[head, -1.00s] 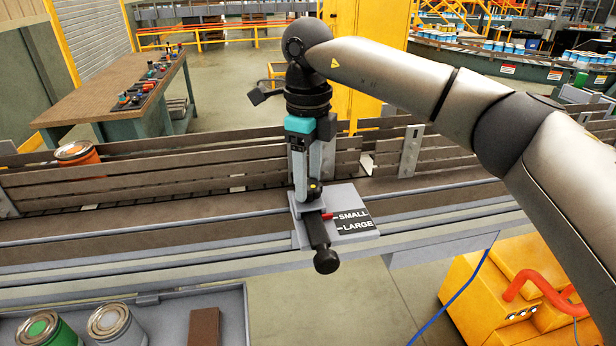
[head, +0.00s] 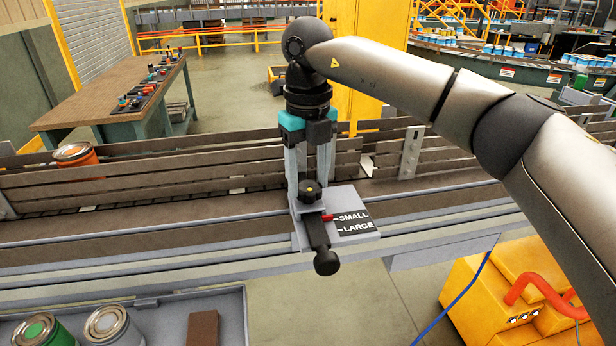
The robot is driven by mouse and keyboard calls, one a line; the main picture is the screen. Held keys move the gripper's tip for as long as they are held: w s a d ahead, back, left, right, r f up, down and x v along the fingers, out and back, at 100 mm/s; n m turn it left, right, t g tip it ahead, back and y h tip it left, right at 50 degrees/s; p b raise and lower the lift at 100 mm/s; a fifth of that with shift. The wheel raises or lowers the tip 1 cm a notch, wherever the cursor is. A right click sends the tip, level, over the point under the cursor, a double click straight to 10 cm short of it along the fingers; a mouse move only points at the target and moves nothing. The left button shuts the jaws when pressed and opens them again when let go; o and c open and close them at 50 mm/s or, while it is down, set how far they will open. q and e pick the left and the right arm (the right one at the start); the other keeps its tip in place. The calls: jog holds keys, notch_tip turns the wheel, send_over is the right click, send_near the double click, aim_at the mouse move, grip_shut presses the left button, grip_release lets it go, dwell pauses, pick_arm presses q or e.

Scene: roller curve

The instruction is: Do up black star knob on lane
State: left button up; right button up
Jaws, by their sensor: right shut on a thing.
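The black star knob (head: 311,191) with a yellow dot on top sits on the grey slide bracket at the lane's front rail. My right gripper (head: 311,186) points straight down over it, a finger on each side, and is shut on the knob. A black bar with a round black end handle (head: 326,262) runs from under the knob toward the front. A red pointer (head: 328,217) is beside the SMALL mark on the label plate (head: 352,222). My left gripper is not in view.
An orange-labelled can (head: 76,157) stands behind the guard at left. A grey tray (head: 238,310) at bottom left holds a green can, a grey can and a brown block.

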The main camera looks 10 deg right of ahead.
aim_at(308, 186)
jog(key=shift+w+r, duration=0.1)
jog(key=shift+r, duration=0.25)
jog(key=o, duration=1)
jog(key=shift+c, duration=0.2)
jog(key=o, duration=0.4)
jog(key=shift+f, duration=0.2)
jog(key=shift+r, duration=0.1)
notch_tip(308, 186, up, 15)
jog(key=shift+p, duration=0.35)
